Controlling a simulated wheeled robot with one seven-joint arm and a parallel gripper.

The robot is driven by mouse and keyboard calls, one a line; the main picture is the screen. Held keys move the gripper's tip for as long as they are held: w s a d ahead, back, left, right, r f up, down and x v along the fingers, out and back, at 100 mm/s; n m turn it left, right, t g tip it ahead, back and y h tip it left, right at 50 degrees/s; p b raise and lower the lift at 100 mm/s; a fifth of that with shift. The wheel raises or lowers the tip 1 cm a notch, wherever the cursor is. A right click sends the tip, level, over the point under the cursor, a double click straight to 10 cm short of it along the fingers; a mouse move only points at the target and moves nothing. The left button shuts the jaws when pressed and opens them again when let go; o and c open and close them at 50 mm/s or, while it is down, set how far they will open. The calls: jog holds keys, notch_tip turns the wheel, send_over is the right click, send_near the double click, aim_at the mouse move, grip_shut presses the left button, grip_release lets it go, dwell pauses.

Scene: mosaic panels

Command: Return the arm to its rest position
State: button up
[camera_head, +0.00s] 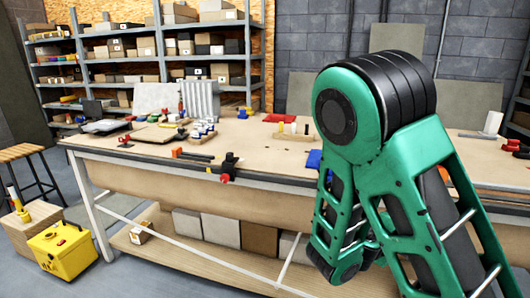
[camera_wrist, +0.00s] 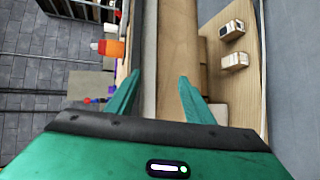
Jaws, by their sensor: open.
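My green arm (camera_head: 345,110) is folded at the right of the head view, in front of the workbench (camera_head: 255,150). My gripper (camera_wrist: 156,98) shows in the wrist view as two green fingers set well apart. Nothing is between the fingers but the view of the bench behind them. In the head view the gripper itself cannot be made out; the arm links are low at the right, near the bench's front edge.
The bench top holds tools, including a black and red clamp (camera_head: 229,167) at its front edge. A yellow box (camera_head: 63,249) and a wooden stool (camera_head: 30,165) stand at left. Shelves with boxes (camera_head: 215,70) are behind. Boxes (camera_head: 221,227) sit on the lower shelf.

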jog(key=s+d+f+m+g+y, duration=0.1)
jog(key=s+d+m+g+y, duration=0.15)
jog(key=s, duration=0.25)
jog(key=s+d+m+g+y, duration=0.1)
jog(key=s+d+m+g, duration=0.25)
jog(key=s, duration=0.25)
jog(key=s+d+f+m+g+y, duration=0.1)
jog(key=s+d+m+g, duration=0.1)
jog(key=s+m, duration=0.25)
jog(key=s+a+r+m+y, duration=0.2)
jog(key=s+a+r+y, duration=0.1)
jog(key=s, duration=0.4)
jog(key=s+a+r+m+y, duration=0.2)
jog(key=s+a+r+y, duration=0.2)
jog(key=s, duration=0.4)
jog(key=shift+s+a, duration=0.25)
jog(key=shift+a, duration=0.2)
jog(key=shift+y, duration=0.25)
jog(key=shift+w+f, duration=0.3)
jog(key=shift+w, duration=0.3)
